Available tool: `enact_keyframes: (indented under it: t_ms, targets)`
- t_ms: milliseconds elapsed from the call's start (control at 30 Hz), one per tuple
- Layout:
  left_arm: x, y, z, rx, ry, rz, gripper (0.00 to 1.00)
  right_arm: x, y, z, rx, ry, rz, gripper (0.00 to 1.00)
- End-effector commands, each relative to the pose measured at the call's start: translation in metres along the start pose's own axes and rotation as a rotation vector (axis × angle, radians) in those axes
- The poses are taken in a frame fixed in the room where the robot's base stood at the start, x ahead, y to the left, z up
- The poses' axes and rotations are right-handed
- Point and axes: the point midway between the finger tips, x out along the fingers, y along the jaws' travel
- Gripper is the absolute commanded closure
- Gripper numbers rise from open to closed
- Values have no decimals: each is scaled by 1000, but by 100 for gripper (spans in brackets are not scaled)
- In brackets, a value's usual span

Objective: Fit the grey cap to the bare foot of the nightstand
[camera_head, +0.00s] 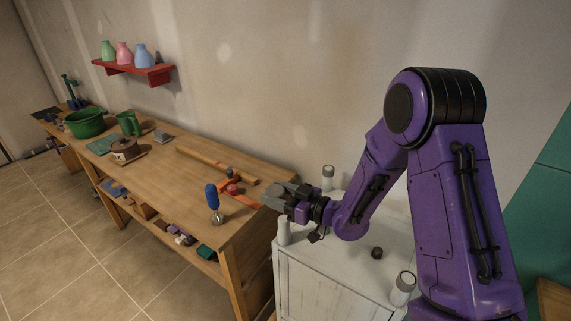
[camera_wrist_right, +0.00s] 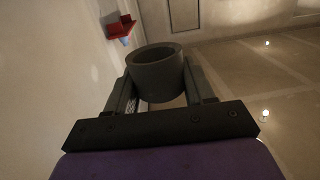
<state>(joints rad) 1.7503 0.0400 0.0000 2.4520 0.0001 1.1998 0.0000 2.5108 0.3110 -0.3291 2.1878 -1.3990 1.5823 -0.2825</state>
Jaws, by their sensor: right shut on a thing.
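The white nightstand (camera_head: 325,291) is upside down, with its feet pointing up. The near left foot (camera_head: 284,234) is bare. The back foot (camera_head: 328,172) and the near right foot (camera_head: 404,284) carry grey caps. Any fourth foot is hidden behind my right arm. My right gripper (camera_head: 276,197) is above and slightly left of the bare foot, apart from it. In the right wrist view, the gripper (camera_wrist_right: 160,95) is shut on the hollow grey cap (camera_wrist_right: 156,76), its open rim facing away from the wrist. My left gripper is out of view.
The wooden workbench (camera_head: 160,178) stands left of the nightstand, with a blue-handled tool (camera_head: 212,200) and an orange tool (camera_head: 240,197) near its right end. A dark round piece (camera_head: 377,253) is on the nightstand. A red shelf (camera_head: 150,73) hangs on the wall.

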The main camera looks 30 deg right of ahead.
Motion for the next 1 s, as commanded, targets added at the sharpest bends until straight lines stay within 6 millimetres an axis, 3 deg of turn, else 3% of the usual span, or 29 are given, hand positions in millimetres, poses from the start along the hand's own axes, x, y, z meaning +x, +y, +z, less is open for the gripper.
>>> enact_keyframes:
  t_ms: [33, 100, 667, 1000]
  targets:
    - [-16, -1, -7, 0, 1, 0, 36, -8, 7, -11, 3, -1, -24, 76]
    - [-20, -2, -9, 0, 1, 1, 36, -16, 12, -10, 1, -1, -55, 76]
    - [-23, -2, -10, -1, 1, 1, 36, -27, 14, -6, 7, -11, -46, 76]
    - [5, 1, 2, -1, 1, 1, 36, -26, 14, 30, 9, -14, -39, 76]
